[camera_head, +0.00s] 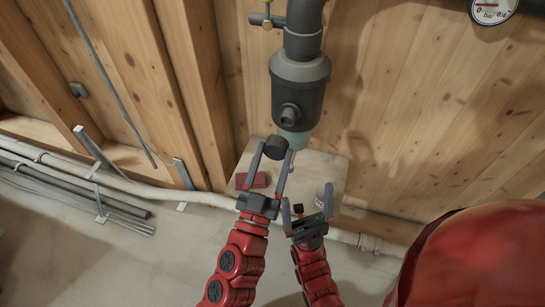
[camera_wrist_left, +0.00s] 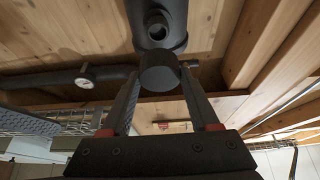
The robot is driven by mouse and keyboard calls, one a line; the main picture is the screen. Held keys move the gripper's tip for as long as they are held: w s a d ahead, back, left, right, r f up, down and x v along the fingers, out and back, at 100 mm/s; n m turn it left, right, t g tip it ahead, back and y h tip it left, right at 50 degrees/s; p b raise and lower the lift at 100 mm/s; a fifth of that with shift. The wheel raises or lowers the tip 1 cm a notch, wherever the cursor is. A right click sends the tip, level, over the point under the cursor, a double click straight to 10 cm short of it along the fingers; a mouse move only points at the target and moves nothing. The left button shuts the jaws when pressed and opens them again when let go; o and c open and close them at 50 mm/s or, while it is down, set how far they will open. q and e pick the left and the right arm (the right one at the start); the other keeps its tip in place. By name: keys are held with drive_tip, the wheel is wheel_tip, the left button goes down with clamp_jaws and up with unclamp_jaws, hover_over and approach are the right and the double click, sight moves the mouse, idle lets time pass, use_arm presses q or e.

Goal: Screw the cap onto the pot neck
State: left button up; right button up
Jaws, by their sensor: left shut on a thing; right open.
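The dark grey pot (camera_head: 300,72) hangs on a vertical pipe at the wooden wall. Its short neck (camera_head: 290,114) sticks out low on the front and shows an open end; the neck also shows in the left wrist view (camera_wrist_left: 157,27). My left gripper (camera_head: 276,156) is shut on the black cap (camera_head: 275,147), below and slightly left of the neck. In the left wrist view the cap (camera_wrist_left: 160,74) sits between the fingertips, just under the neck in the picture; I cannot tell the depth gap. My right gripper (camera_head: 307,213) is open, lower and to the right.
A small dark piece (camera_head: 298,209) shows near the right fingers. Pipes run along the wall; a gauge (camera_head: 492,9) is top right.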

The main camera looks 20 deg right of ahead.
sight(287, 121)
use_arm(q)
drive_tip(key=shift+f, duration=0.2)
drive_tip(key=shift+w+d+b, duration=0.1)
drive_tip(key=shift+w+d, duration=0.45)
drive_tip(key=shift+w, duration=0.25)
drive_tip(key=shift+w+d+b, duration=0.15)
drive_tip(key=shift+w+d, duration=0.35)
drive_tip(key=shift+w, duration=0.25)
drive_tip(key=shift+w+d+b, duration=0.1)
drive_tip(key=shift+w+d, duration=0.45)
drive_tip(key=shift+w, duration=0.25)
drive_tip(key=shift+w+d+b, duration=0.15)
drive_tip(key=shift+w+d, duration=0.3)
drive_tip(key=shift+w, duration=0.2)
drive_tip(key=shift+w+d+b, duration=0.15)
drive_tip(key=shift+w+d, duration=0.25)
drive_tip(key=shift+w, duration=0.25)
drive_tip(key=o, duration=1.4)
drive_tip(key=shift+r, duration=0.1)
drive_tip(key=shift+v, duration=3.75)
